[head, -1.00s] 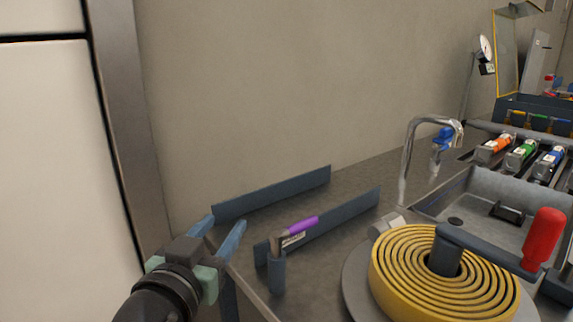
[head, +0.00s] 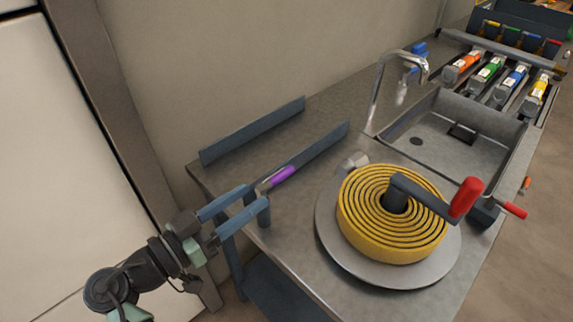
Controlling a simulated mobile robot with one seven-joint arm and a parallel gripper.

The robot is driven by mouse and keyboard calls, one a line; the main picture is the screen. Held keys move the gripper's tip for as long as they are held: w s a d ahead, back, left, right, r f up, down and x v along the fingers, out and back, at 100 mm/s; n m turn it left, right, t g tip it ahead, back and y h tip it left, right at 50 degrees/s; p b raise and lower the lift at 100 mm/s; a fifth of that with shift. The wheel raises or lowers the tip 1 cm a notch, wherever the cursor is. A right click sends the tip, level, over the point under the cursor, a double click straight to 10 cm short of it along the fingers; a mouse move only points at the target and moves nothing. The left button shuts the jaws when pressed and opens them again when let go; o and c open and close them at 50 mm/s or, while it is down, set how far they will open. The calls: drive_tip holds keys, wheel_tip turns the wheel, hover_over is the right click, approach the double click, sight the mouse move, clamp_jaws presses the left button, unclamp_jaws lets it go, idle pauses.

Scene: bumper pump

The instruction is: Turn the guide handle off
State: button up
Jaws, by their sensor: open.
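The guide handle is a short lever with a purple grip (head: 282,176), on a dark blue post at the near end of the front guide rail (head: 325,140). The purple grip points up and to the right, roughly along the rail. My gripper (head: 250,203) is open, with its two blue-grey fingers pointing right at the handle's post end. The fingertips overlap the post and the grey part of the lever in the head view. I cannot tell whether they touch. The gripper partly hides the post and the lever's base.
A second guide rail (head: 252,130) stands behind, near the wall. A coiled yellow hose (head: 360,228) with a red-knobbed crank (head: 466,198) sits on a round plate to the right. A tap (head: 376,90) and a metal sink (head: 465,125) lie beyond. The bench's left edge is below my gripper.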

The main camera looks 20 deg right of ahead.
sight(287, 169)
drive_tip(key=p+x, duration=0.1)
drive_tip(key=x, duration=0.9)
clamp_jaws()
idle(1.2)
